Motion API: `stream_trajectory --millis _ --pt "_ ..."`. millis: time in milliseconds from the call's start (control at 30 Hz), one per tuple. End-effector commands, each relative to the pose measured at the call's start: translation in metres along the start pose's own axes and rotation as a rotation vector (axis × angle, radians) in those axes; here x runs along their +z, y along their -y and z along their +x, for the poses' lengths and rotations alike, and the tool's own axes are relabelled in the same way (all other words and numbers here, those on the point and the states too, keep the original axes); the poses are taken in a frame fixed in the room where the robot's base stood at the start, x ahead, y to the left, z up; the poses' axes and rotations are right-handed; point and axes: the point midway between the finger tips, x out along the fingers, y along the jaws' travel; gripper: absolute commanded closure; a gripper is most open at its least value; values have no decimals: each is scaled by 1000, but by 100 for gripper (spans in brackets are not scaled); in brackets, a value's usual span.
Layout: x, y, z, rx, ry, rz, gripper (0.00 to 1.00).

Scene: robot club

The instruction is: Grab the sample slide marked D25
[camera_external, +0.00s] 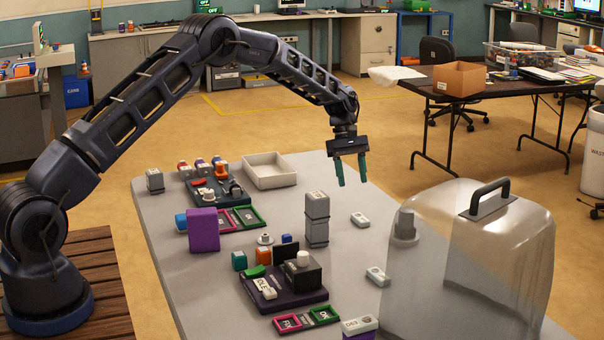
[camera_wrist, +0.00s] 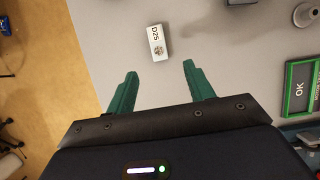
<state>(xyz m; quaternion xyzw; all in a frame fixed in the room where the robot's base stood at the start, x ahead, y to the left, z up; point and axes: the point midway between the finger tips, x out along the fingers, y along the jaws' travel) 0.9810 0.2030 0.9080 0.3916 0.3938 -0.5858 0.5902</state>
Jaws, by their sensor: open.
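The sample slide marked D25 (camera_wrist: 157,43) is a small white block with dark lettering, lying flat on the grey table. In the wrist view it lies just ahead of and between my fingertips, slightly tilted, apart from both. In the external view a small white slide (camera_external: 360,219) at the right part of the table appears to be this one; its mark is too small to read there. My gripper (camera_external: 353,182) hangs above the table with its green fingers pointing down. The fingers are open and empty, as the wrist view also shows (camera_wrist: 160,70).
A grey stacked block (camera_external: 317,220) stands just left of the slide. Another white slide (camera_external: 377,276) lies nearer the camera, beside a large clear cover (camera_external: 470,270) with a black handle. A white tray (camera_external: 269,171) sits behind. The table surface around the slide is clear.

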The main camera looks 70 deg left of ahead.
Motion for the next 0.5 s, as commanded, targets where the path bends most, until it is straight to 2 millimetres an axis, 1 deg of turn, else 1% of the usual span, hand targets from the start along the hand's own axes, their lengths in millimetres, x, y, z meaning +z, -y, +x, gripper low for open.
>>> stream_trajectory --millis 300,500 --pt "1 0 42 -3 1 1 47" --pt "1 0 55 -2 0 1 47"
